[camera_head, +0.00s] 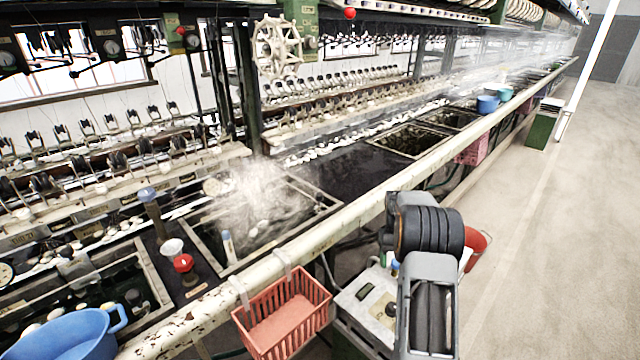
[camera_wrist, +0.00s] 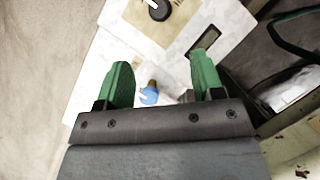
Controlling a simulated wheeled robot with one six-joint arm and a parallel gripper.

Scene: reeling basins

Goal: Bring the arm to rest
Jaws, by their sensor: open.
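My arm (camera_head: 428,240) stands in the right-centre of the head view, folded beside the long rail of the basin bench. My gripper (camera_wrist: 160,82) shows in the wrist view with its two green fingers spread apart and nothing between them. Beyond the fingers is a white control box (camera_wrist: 150,50) with a dark knob and a small blue part (camera_wrist: 149,96). The blue part appears between the fingers in the picture, but the gripper is not closed on it. In the head view, the gripper's fingers are hidden by the arm.
A red basket (camera_head: 283,318) hangs on the rail (camera_head: 330,232) left of my arm. A red bucket (camera_head: 477,246) stands just behind the arm. A blue basin (camera_head: 70,335) is at lower left. Steam rises from a basin (camera_head: 255,215).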

